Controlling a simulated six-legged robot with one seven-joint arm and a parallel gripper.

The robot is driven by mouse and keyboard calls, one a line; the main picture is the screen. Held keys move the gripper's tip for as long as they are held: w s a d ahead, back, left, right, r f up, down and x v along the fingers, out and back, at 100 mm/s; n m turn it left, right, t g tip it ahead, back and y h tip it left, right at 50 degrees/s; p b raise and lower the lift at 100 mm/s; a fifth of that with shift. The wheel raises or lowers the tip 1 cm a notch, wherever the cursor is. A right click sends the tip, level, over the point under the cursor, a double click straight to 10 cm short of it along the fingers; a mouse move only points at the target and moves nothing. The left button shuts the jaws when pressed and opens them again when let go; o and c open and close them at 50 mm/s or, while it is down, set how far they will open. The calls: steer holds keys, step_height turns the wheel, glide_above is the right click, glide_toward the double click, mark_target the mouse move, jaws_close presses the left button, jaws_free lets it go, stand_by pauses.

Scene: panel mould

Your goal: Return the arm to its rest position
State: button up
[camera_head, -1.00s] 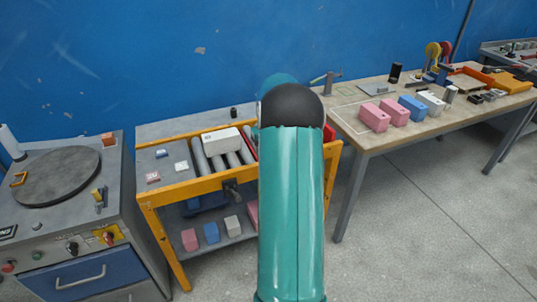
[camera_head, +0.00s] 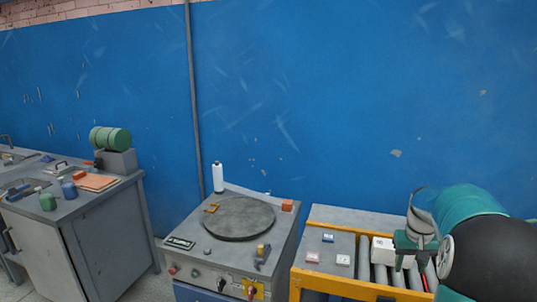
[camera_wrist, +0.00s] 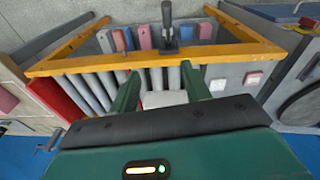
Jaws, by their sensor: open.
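My gripper (camera_head: 413,247) is at the lower right of the head view, above the yellow-framed roller table (camera_head: 330,284). My teal and black arm reaches in from the right edge. In the wrist view my gripper (camera_wrist: 160,73) has its two green fingers spread apart. A white block (camera_wrist: 164,99) lies on the rollers, seen between and behind the fingers, and nothing is visibly held. The white block also shows in the head view (camera_head: 382,250), just left of the gripper. Whether the fingers touch it I cannot tell.
Left of the roller table stands a grey machine with a round turntable (camera_head: 239,218). A grey cabinet (camera_head: 95,222) with bottles and a green cylinder (camera_head: 110,138) is farther left. Pink and blue blocks (camera_wrist: 143,37) lie on the table's lower shelf. The blue wall is behind.

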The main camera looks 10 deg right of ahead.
steer(key=s+a+r+n+t, duration=0.1)
steer(key=s+a+r, duration=0.15)
steer(key=a, duration=0.45)
steer(key=s+a+r+n, duration=0.1)
steer(key=a+r, duration=0.3)
steer(key=a, duration=0.4)
steer(key=s+a+r+t, duration=0.1)
steer(key=s+a+r, duration=0.15)
steer(key=a, duration=0.45)
steer(key=s+a+n+t+y, duration=0.1)
steer(key=s+a+n+t, duration=0.1)
steer(key=s+a, duration=0.9)
steer(key=a, duration=0.2)
steer(key=shift+s+a+n+t, duration=0.25)
steer(key=shift+a+n+t, duration=0.05)
steer(key=shift+a+t, duration=0.1)
